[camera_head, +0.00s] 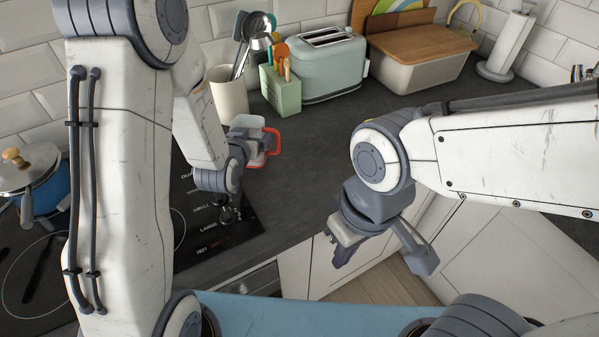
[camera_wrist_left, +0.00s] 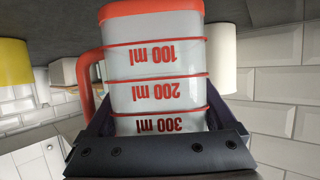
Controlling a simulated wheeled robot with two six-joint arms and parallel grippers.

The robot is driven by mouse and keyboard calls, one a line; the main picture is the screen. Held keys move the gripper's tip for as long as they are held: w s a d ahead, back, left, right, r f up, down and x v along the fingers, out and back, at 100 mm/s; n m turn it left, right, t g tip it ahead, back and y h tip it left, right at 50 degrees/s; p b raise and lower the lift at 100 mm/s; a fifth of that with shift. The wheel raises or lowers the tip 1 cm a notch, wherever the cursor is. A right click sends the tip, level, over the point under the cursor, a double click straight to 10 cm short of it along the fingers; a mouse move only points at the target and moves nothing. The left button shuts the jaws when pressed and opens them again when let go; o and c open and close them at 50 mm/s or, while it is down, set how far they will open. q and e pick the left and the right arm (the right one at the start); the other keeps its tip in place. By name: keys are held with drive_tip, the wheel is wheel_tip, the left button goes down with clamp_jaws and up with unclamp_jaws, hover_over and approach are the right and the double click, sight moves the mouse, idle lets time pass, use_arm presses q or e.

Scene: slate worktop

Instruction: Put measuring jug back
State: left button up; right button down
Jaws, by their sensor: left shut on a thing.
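The measuring jug (camera_head: 244,127) is clear with a red-orange rim and handle, near the back of the slate worktop, beside the hob's corner. My left gripper (camera_head: 240,152) is shut on it; the arm hides part of the jug. In the left wrist view the jug (camera_wrist_left: 155,75) fills the middle between the two fingers, its red "100 ml" to "300 ml" marks upside down and its handle to the left. I cannot tell whether its base touches the worktop. My right gripper (camera_head: 378,255) is open and empty in front of the worktop's edge.
A cream crock (camera_head: 229,97) of utensils stands close behind the jug. A green block (camera_head: 281,95), a mint toaster (camera_head: 328,70), a bread bin (camera_head: 415,75) and a paper towel stand (camera_head: 507,45) line the back. A blue pot (camera_head: 40,190) is on the hob. The worktop right of the jug is clear.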

use_arm(q)
drive_tip(key=s+d+r+m+g+h, duration=0.2)
drive_tip(key=d+m+h, duration=0.1)
drive_tip(key=d, duration=0.7)
drive_tip(key=s+d+r+m+g+h, duration=0.2)
drive_tip(key=d+m+h, duration=0.2)
drive_tip(key=d, duration=0.5)
drive_tip(key=s+d+r+m+g+h, duration=0.2)
drive_tip(key=s+d+r+m+h, duration=0.1)
drive_tip(key=d, duration=0.7)
drive_tip(key=w+a+f, duration=0.1)
drive_tip(key=a+f, duration=0.2)
drive_tip(key=w+a+f+p, duration=0.1)
drive_tip(key=w+a+f, duration=0.1)
drive_tip(key=a+f, duration=0.2)
drive_tip(key=w+a+f, duration=0.1)
drive_tip(key=a+f, duration=0.2)
drive_tip(key=f, duration=0.1)
drive_tip(key=shift+w+a, duration=0.3)
drive_tip(key=shift+f, duration=0.1)
